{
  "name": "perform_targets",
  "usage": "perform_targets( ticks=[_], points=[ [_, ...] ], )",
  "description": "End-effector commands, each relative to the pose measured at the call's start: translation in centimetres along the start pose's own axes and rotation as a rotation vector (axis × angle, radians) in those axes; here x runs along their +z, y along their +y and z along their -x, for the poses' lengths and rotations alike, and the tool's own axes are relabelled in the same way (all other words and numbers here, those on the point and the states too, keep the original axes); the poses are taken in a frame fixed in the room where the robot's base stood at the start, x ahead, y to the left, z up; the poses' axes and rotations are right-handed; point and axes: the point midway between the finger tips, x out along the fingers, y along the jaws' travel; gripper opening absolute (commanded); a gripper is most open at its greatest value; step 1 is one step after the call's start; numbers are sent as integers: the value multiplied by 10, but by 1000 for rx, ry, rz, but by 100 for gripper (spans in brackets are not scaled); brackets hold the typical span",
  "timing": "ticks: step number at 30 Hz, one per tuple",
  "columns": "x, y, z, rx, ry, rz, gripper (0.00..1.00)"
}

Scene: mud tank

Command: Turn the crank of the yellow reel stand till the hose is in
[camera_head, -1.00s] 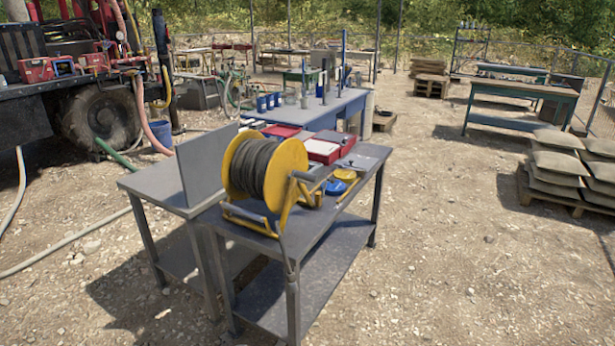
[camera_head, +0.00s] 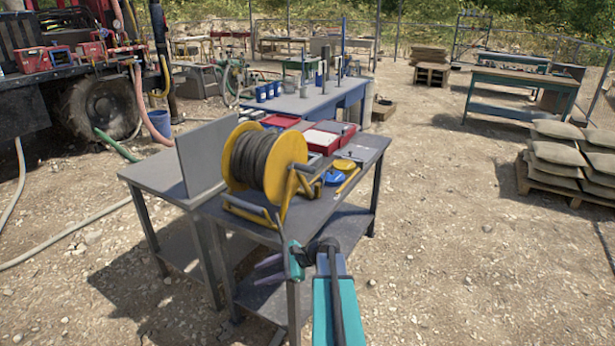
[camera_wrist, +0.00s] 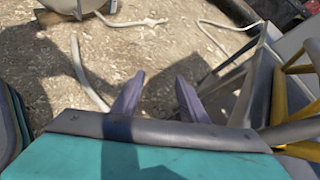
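The yellow reel stand (camera_head: 293,185) stands on the near end of a dark grey table (camera_head: 335,190). Dark hose (camera_head: 254,162) is wound on its drum between yellow flanges. Its crank (camera_head: 307,184) appears on the right side, with a grey grip. A thin grey length runs down from the stand's front, partly hidden by my arm; I cannot tell whether it is hose. My gripper (camera_head: 258,272) is low in front of the table, below the reel and apart from the crank. In the wrist view its two purple fingers (camera_wrist: 158,79) are spread and empty. Yellow tubing (camera_wrist: 280,98) shows at right there.
A grey upright panel (camera_head: 205,157) stands left of the reel. Red boxes (camera_head: 325,137), a blue disc (camera_head: 331,174) and a yellow disc (camera_head: 345,165) lie behind and right of it. Sandbags (camera_head: 570,160) are stacked on a pallet at right. Ground right of the table is open.

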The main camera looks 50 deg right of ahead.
Motion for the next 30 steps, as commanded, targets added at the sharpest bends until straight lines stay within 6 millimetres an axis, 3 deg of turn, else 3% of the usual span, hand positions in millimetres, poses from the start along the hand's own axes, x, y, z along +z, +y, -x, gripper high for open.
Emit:
perform_targets(
  ticks=[1, 3, 9, 15, 18, 21, 24, 30],
  points=[
    [2, -21, 24, -50, -19, -36, 39],
    [7, -45, 55, -113, -53, -87, 39],
    [24, -104, 154, -286, -163, -218, 39],
    [44, -147, 263, -435, -287, -319, 39],
    [53, -159, 310, -490, -342, -354, 39],
    [61, -166, 344, -527, -386, -378, 39],
    [66, -169, 365, -548, -413, -390, 39],
    [69, -170, 373, -556, -426, -397, 39]
  ],
)
